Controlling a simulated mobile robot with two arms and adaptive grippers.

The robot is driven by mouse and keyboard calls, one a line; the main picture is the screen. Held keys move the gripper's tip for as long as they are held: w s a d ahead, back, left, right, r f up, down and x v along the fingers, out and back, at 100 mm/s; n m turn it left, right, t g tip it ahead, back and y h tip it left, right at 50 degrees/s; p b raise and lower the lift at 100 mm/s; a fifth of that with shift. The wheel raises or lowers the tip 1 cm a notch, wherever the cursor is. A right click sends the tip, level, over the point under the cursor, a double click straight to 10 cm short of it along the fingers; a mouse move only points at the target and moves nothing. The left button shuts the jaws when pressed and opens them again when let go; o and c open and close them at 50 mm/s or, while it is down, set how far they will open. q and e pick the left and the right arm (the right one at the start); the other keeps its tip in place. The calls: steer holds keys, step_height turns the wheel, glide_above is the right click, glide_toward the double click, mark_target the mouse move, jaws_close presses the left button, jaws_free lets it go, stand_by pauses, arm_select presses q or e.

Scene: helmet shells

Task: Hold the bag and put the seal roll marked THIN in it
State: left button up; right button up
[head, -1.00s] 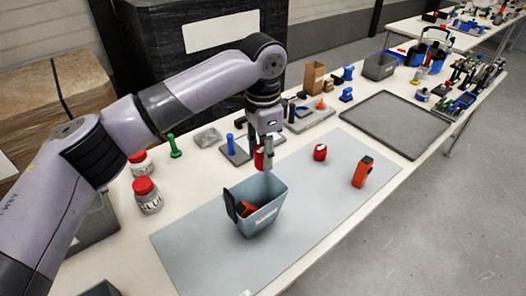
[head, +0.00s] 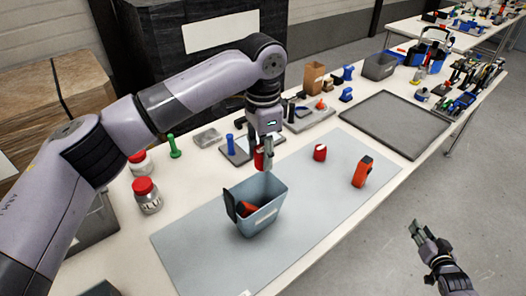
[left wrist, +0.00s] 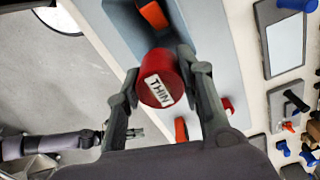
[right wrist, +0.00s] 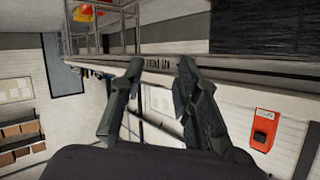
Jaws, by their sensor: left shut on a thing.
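My left gripper (head: 265,164) is shut on a red seal roll (left wrist: 158,68). The roll's white label reads THIN in the left wrist view. In the head view, gripper and roll are above the rear side of an open light-blue container (head: 268,222). A brown paper bag (head: 313,77) stands upright at the back of the table, with neither gripper touching it. A second red roll (head: 320,152) sits on the mat; its marking is not readable. My right gripper (head: 416,229) is open and empty, out over the floor at the lower right; its spread fingers also show in the right wrist view (right wrist: 160,75).
The light-blue container holds a red and black item (head: 245,206). An orange device (head: 362,171) stands on the grey mat (head: 195,262). Two red-lidded jars (head: 146,196) are at left. A dark tray (head: 395,125) lies flat to the right. The mat's front right is clear.

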steer(key=w+a+r+n+t+y, duration=0.25)
steer(key=w+a+r, duration=0.25)
steer(key=a+r, duration=0.6)
steer(key=s+a+n+y, duration=0.1)
steer(key=a, duration=0.4)
steer(key=s+a+r+n+y, duration=0.1)
steer(key=a+y, duration=0.1)
steer(key=a, duration=0.3)
steer(key=s+a+n+y, duration=0.1)
steer(key=a, duration=0.3)
steer(key=shift+a+r+y, duration=0.25)
steer(key=shift+a+r, duration=0.1)
steer(key=shift+a, duration=0.05)
steer(key=s+a+n+y, duration=0.1)
steer(key=a, duration=0.2)
steer(key=s+a+r+n+y, duration=0.1)
steer(key=s+a, duration=0.1)
steer(key=a, duration=0.2)
steer(key=s+a+r+n+g, duration=0.1)
steer(key=a, duration=0.3)
steer(key=shift+s+a+r+y, duration=0.1)
steer(key=shift+s+a+y, duration=0.1)
steer(key=shift+y, duration=0.2)
steer(key=s+a+r+n+y, duration=0.25)
steer(key=s+a+r, duration=0.25)
steer(key=a, duration=0.4)
steer(key=n+y, duration=0.1)
glide_toward(233, 200)
steer(key=shift+x, duration=6)
steer(key=shift+c, duration=0.4)
